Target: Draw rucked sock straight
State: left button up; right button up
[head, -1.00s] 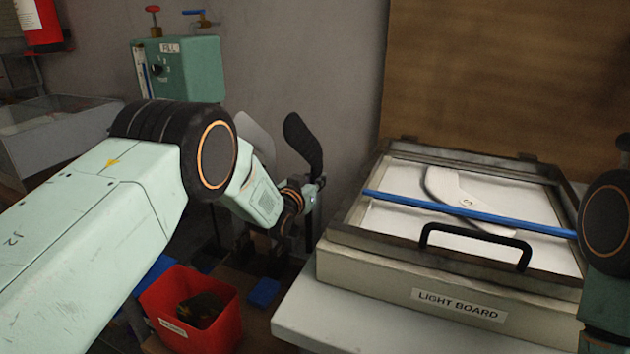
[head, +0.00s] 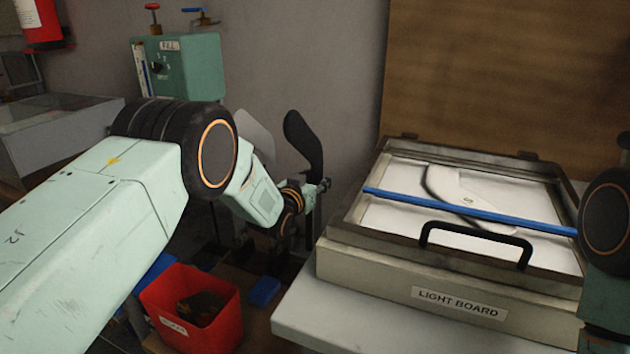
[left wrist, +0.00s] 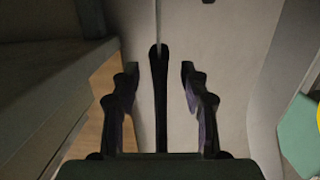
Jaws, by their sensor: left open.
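A dark sock-shaped form (head: 303,143) stands upright near the wall in the head view, its toe end leaning up and left. I cannot make out rucks in it. My left gripper (head: 320,187) is at its lower part, small and partly hidden by my own wrist. In the left wrist view the gripper (left wrist: 157,88) is open, with a narrow black upright strip (left wrist: 159,100), likely the dark form edge-on, between its fingers and apart from both. My right arm shows at the right edge of the head view; its gripper is out of frame.
A pale form (head: 256,135) stands behind my left wrist. The light board (head: 400,272), with a blue rod (head: 470,213) across it and a pale sock shape inside, stands right. A red bin (head: 222,322) is below; a green box (head: 193,68) is behind.

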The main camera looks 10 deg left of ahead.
aim_at(312, 182)
pick_arm(q)
jog(key=shift+r, duration=0.1)
dwell(0.4)
jog(key=shift+s+a+r+p, duration=0.1)
jog(key=shift+s+p, duration=0.4)
jog(key=shift+p, duration=0.15)
jog(key=shift+p+v, duration=0.95)
jog(key=shift+v, duration=0.15)
jog(key=s+a+f+g+y+p, duration=0.1)
jog(key=s+a+f+g, duration=0.15)
jog(key=s+f, duration=0.5)
jog(key=s+a+f+n+g+y+p, duration=0.1)
jog(key=s+f+g+p, duration=0.2)
jog(key=s, duration=0.8)
jog(key=s+a+f+g, duration=0.1)
jog(key=s+f+g, duration=0.2)
jog(key=s+f, duration=0.5)
jog(key=s+a+n+g+y, duration=0.1)
jog(key=s+g, duration=0.6)
jog(key=s, duration=2.3)
jog(key=shift+a+r+n+g, duration=0.15)
jog(key=shift+a+n+g, duration=0.15)
jog(key=shift+a+g, duration=0.1)
